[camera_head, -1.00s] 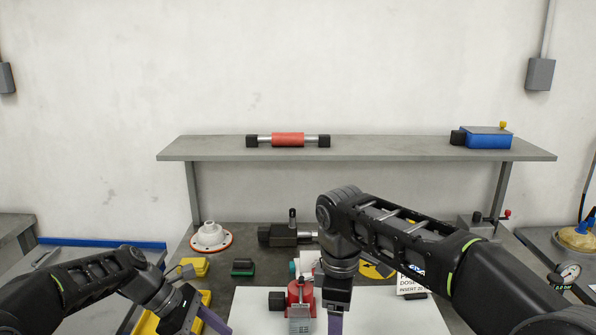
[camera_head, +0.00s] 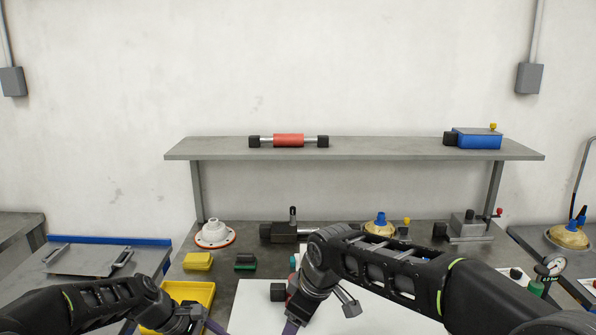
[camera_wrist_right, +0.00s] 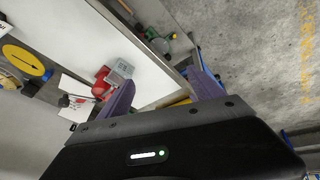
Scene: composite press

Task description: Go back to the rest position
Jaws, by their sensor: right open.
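My right gripper (camera_head: 290,327) hangs low at the front middle of the bench, its purple fingers partly cut off by the lower edge. In the right wrist view its two purple fingers (camera_wrist_right: 161,77) stand apart with nothing between them. A red device (camera_wrist_right: 102,84) with a grey block (camera_wrist_right: 120,71) is beyond the left finger, apart from it as far as I can tell. In the head view my right wrist hides most of that device. My left gripper (camera_head: 212,325) is at the bottom edge, beside the yellow tray (camera_head: 208,292); its jaw opening is not clear.
A grey shelf (camera_head: 350,149) spans the back, carrying a red roller (camera_head: 288,140) and a blue box (camera_head: 477,139). A white flanged part (camera_head: 214,233), a yellow block (camera_head: 198,261) and a dark green block (camera_head: 245,261) stand at left. The white mat (camera_head: 253,305) has bare room.

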